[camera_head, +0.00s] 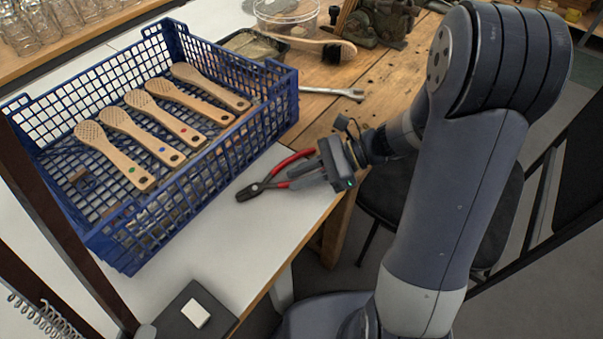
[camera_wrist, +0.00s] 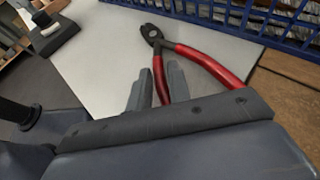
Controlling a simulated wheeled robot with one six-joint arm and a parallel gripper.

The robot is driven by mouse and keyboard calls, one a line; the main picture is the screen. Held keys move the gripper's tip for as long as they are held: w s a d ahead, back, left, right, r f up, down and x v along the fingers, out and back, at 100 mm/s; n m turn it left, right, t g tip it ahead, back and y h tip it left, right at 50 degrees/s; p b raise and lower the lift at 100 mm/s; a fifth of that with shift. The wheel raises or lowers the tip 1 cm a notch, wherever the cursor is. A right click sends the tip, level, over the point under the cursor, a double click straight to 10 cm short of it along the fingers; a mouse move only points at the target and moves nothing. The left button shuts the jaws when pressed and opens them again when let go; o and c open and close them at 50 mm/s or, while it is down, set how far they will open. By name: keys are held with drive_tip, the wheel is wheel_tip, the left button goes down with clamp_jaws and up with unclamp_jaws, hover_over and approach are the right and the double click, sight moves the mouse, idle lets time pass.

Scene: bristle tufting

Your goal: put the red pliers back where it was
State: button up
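The red pliers (camera_head: 274,178) lie on the white tabletop beside the blue crate, dark jaws toward the left in the head view. In the wrist view the pliers (camera_wrist: 203,62) show with handles spread toward me and jaws away. My gripper (camera_head: 287,180) is low over the handles. In the wrist view my gripper's two fingers (camera_wrist: 159,82) stand apart, with the left-hand handle running between them. Some space shows beside that handle, so the fingers look open around it. The handle's end is hidden behind my gripper's body.
The blue crate (camera_head: 188,187) holds several wooden brushes (camera_head: 165,118). A wrench (camera_head: 332,92) and a brush with dark bristles (camera_head: 312,44) lie on the wooden bench (camera_head: 385,78). A black pad with a white block (camera_head: 196,313) sits at the front. The white tabletop (camera_head: 262,235) is clear in front of the pliers.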

drive_tip(key=o, duration=0.5)
